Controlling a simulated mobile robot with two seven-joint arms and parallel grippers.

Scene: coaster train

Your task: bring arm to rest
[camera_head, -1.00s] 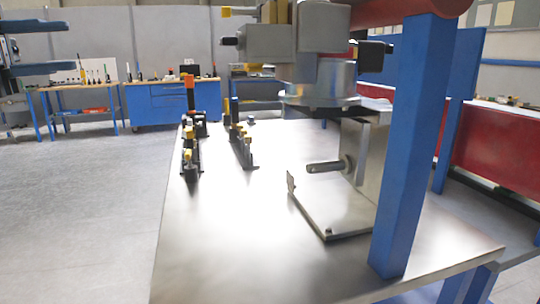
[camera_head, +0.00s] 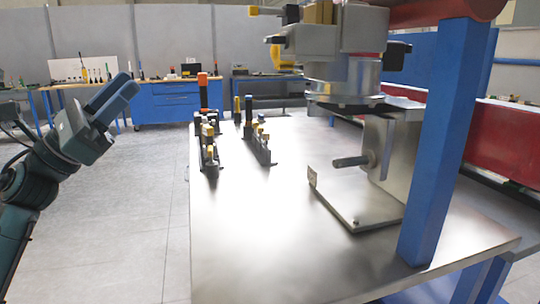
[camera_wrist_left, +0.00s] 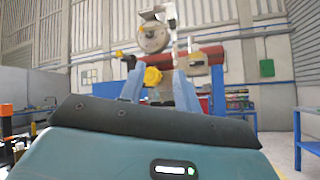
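My left gripper (camera_head: 130,83) is raised at the left of the head view, its blue fingers pointing up and to the right. It is left of the metal table and apart from it. In the left wrist view, the fingers (camera_wrist_left: 158,72) stand apart with a gap between them, and nothing is held. My dark teal left arm (camera_head: 30,190) comes in from the left edge. My right arm and gripper are not in view.
The metal table (camera_head: 260,240) carries black holders with yellow and orange tops (camera_head: 262,145) and a grey machine (camera_head: 345,75). A blue post (camera_head: 440,140) stands at right. A blue workbench (camera_head: 165,105) is behind. Open floor (camera_head: 130,200) lies left of the table.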

